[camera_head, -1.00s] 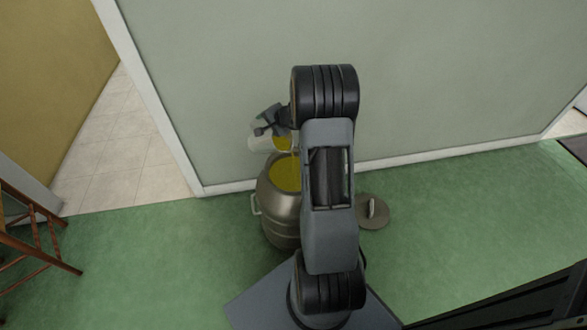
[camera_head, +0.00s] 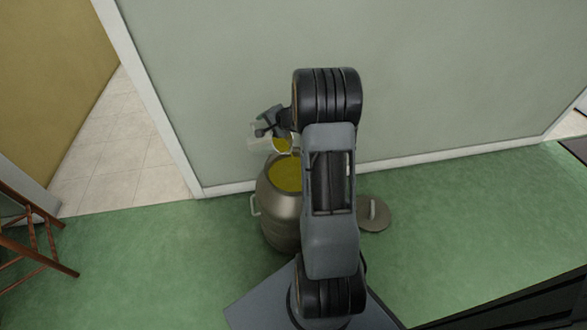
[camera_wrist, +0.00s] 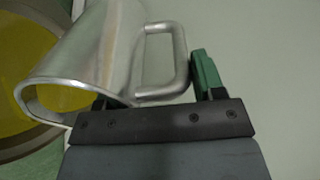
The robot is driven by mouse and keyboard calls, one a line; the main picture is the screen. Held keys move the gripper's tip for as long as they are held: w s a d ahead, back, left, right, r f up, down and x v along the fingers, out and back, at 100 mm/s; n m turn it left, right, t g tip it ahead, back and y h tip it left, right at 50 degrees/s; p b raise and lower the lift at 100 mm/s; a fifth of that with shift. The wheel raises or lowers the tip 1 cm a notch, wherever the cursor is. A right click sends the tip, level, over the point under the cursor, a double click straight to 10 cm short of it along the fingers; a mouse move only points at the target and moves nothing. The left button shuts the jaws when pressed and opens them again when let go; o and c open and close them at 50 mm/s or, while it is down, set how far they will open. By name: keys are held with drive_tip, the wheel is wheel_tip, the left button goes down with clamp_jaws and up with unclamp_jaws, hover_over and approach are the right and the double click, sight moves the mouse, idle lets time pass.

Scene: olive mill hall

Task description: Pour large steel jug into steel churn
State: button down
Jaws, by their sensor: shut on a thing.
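The steel churn (camera_head: 281,217) stands open on the green floor by the wall, with yellow-green liquid inside. Its rim and liquid also show at the left of the wrist view (camera_wrist: 27,62). The large steel jug (camera_head: 262,143) is tilted above the churn's mouth, and some yellow liquid shows at its mouth. In the wrist view the jug (camera_wrist: 104,48) lies on its side with its loop handle toward my gripper. My gripper (camera_head: 284,123) is shut on the jug. One green finger (camera_wrist: 207,75) shows beside the handle; my arm hides part of the churn's right side.
A round steel lid (camera_head: 374,222) with a handle lies on the floor right of the churn. A wall (camera_head: 430,80) stands close behind. A brown wooden ladder-like frame (camera_head: 32,235) is at the left edge. Green floor (camera_head: 140,265) is clear at left.

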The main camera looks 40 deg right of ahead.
drive_tip(key=shift+s+d+f+t+y+b, duration=0.2)
drive_tip(key=shift+s+t+b, duration=0.3)
drive_tip(key=shift+b, duration=1)
drive_tip(key=shift+s+d+f+t+y+b, duration=0.15)
drive_tip(key=shift+t+b, duration=0.55)
drive_tip(key=shift+b, duration=0.75)
idle(4.2)
